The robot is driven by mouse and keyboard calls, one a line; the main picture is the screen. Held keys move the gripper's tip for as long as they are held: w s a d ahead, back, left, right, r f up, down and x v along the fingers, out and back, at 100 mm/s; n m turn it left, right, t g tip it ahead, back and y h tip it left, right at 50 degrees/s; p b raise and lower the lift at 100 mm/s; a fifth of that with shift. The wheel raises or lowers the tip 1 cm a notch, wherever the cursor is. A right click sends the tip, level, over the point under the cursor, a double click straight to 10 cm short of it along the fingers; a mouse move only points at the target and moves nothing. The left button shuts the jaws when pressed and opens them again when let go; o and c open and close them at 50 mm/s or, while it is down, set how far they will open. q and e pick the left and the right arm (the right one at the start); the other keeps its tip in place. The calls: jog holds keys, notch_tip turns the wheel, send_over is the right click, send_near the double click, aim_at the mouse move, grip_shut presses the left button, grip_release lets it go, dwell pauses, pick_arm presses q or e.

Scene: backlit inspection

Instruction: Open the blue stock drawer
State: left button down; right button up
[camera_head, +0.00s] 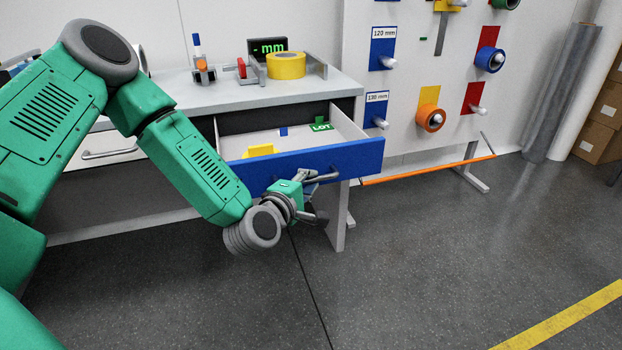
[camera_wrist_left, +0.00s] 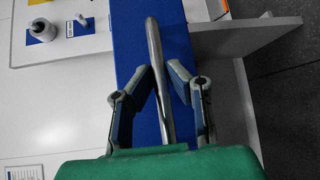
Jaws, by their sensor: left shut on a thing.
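The blue stock drawer (camera_head: 357,160) stands open under the table top in the head view, its white inside showing. Its blue front also shows in the left wrist view (camera_wrist_left: 130,50). A metal bar handle (camera_wrist_left: 155,60) runs along that front. My left gripper (camera_head: 318,178) is at the drawer front, and its fingers are on both sides of the handle in the left wrist view (camera_wrist_left: 165,90). It is shut on the handle. Inside the drawer lie a yellow piece (camera_head: 260,151), a small blue piece (camera_head: 283,131) and a green LOT label (camera_head: 321,126). My right gripper is not in view.
The table top (camera_head: 225,96) bears a yellow roll (camera_head: 286,65) and a display (camera_head: 268,46). A closed white drawer (camera_head: 105,148) is to the left. A peg board (camera_head: 410,90) with rolls stands to the right, with an orange bar (camera_head: 425,171) low before it.

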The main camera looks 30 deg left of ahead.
pick_arm(q)
jog(key=shift+s+a+f, duration=0.1)
jog(key=shift+a+f, duration=0.2)
jog(key=shift+f, duration=0.05)
jog(key=c, duration=1.6)
grip_release()
jog(key=shift+a, duration=0.15)
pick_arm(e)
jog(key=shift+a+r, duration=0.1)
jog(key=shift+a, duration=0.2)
pick_arm(q)
jog(key=shift+r, duration=0.1)
jog(key=s, duration=0.4)
jog(key=s+r, duration=0.1)
jog(key=s, duration=0.6)
jog(key=shift+s+d+r, duration=0.2)
jog(key=shift+s+d, duration=0.15)
jog(key=shift+d, duration=0.05)
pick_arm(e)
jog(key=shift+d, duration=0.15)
